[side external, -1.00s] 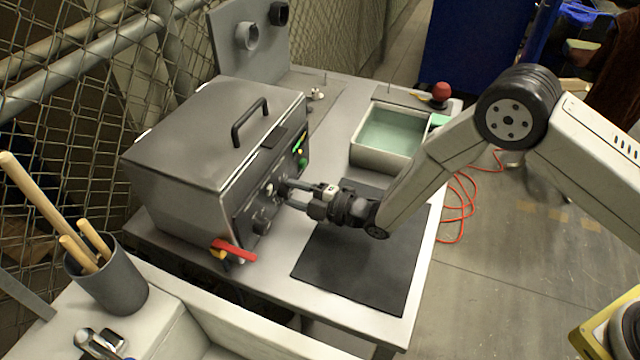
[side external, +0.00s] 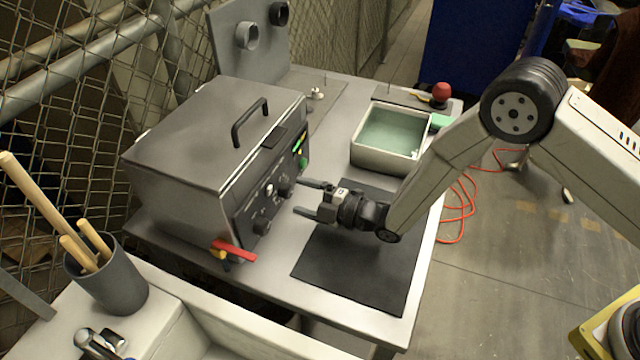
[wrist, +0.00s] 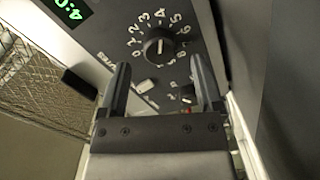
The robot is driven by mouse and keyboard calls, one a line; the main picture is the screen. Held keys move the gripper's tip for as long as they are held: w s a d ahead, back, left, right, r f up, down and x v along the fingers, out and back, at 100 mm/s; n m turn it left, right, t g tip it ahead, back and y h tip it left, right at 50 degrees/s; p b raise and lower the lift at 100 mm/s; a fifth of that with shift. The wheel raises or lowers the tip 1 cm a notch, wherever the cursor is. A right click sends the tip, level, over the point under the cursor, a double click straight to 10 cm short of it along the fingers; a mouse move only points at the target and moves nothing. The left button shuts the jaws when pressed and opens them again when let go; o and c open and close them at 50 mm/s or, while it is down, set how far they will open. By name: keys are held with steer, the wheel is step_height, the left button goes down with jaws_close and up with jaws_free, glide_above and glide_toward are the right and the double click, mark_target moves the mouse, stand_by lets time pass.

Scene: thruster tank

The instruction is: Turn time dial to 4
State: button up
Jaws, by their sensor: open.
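The time dial (wrist: 160,45) is a round black knob ringed by white numbers on the dark front panel of the grey tank. Its white pointer line points at about the 4 in the wrist view. In the side view the dial (side external: 285,188) is on the front panel of the tank (side external: 190,140). My gripper (side external: 305,197) is open and empty, in front of the dial and apart from it. In the wrist view my gripper's fingers (wrist: 160,66) are spread below the dial. A green display (wrist: 70,8) reads 4:0, with the rest cut off.
A second knob (side external: 262,223) and a red lever (side external: 234,250) are lower on the panel. A black mat (side external: 360,265) lies under my gripper. A tray of pale green liquid (side external: 362,160) stands behind. A cup of wooden sticks (side external: 115,285) is at the left.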

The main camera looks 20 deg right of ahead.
steer(key=shift+v, duration=2.95)
steer(key=shift+w+r, duration=0.1)
steer(key=shift+w+d+r+m+h, duration=0.25)
steer(key=shift+d+m+h, duration=0.15)
steer(key=d+r+m+g+h, duration=0.1)
steer(key=d+r+m+h, duration=0.15)
steer(key=d+m, duration=0.2)
steer(key=s+d+r+m+g+h, duration=0.1)
steer(key=d+m+h, duration=0.2)
steer(key=d, duration=0.2)
steer(key=d+r+m+g+h, duration=0.1)
steer(key=d+r+m+h, duration=0.15)
steer(key=d, duration=0.25)
steer(key=s+d+r+m+g+h, duration=0.1)
steer(key=s+d+m+g+h, duration=0.1)
steer(key=s+d+m, duration=0.3)
steer(key=s+d+r+m+g+h, duration=0.1)
steer(key=s+d+m+g, duration=0.4)
steer(key=s, duration=0.8)
steer(key=shift+d+r+m+h, duration=0.4)
steer(key=shift+d+r+m, duration=0.25)
steer(key=shift+m, duration=0.35)
steer(key=shift+w+a, duration=0.1)
